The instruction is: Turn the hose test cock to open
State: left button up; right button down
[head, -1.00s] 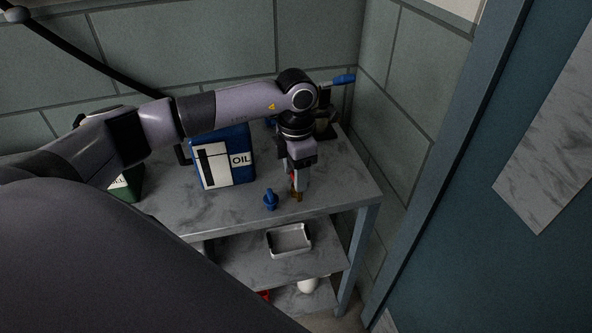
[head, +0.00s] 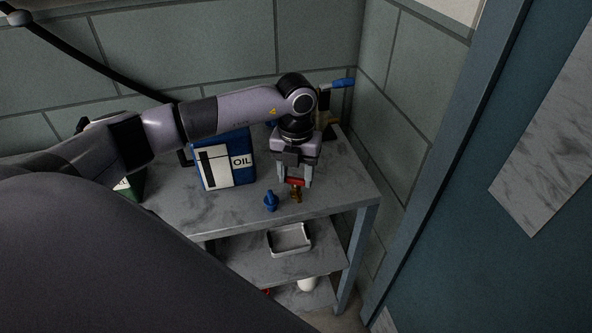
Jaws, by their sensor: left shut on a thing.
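The hose test cock is a small brass fitting (head: 297,195) with a red handle (head: 295,182), at the front right of the bench top. My left gripper (head: 295,180) reaches down over it from above, with one finger on each side of the red handle. It is shut on the handle, which lies crosswise in the picture. The brass body shows below the fingers. Part of the handle is hidden by the fingers. My right gripper is not in view.
A blue fitting (head: 271,201) stands just left of the cock. A blue OIL can (head: 226,162) stands farther left on the grey bench (head: 335,195). A blue-handled item (head: 342,83) is behind my wrist. A tray (head: 289,239) sits on the lower shelf. A wall closes the right side.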

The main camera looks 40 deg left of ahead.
aim_at(296, 178)
pick_arm(q)
jog(key=n+p, duration=0.1)
jog(key=n, duration=0.4)
jog(key=shift+r+n, duration=0.1)
jog(key=shift+n, duration=0.2)
dwell(0.4)
jog(key=o, duration=1.1)
jog(key=shift+c, duration=0.2)
jog(key=shift+r, duration=3.55)
jog(key=shift+f, duration=0.1)
